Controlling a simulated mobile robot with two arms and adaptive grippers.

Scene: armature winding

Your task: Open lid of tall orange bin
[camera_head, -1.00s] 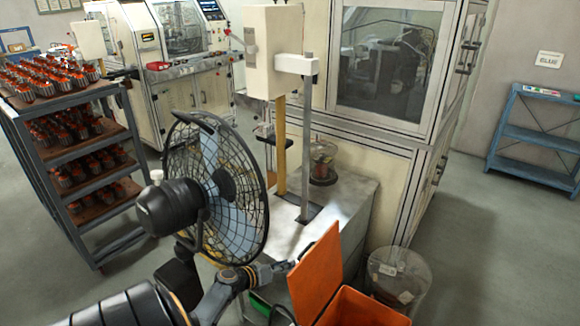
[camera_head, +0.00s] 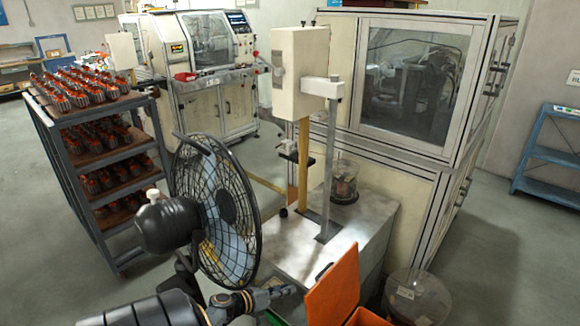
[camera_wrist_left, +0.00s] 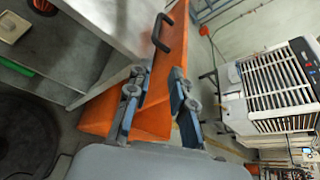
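The tall orange bin (camera_head: 368,318) shows at the bottom edge of the head view, mostly cut off. Its orange lid (camera_head: 335,288) stands raised and tilted up at the bin's left side, with a dark handle (camera_head: 324,271) near its upper edge. My left gripper (camera_head: 290,290) is just left of the lid, apparently apart from it. In the left wrist view the two fingers (camera_wrist_left: 160,74) are spread, with the orange lid (camera_wrist_left: 174,45) and its black handle (camera_wrist_left: 161,33) beyond them. Nothing is seen held. My right gripper is not in view.
A black fan (camera_head: 215,210) stands close behind my left arm. A grey machine table (camera_head: 290,250) is behind the bin, and a clear waste bin (camera_head: 418,298) stands to its right. A shelf cart (camera_head: 95,150) is at left. Floor at right is clear.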

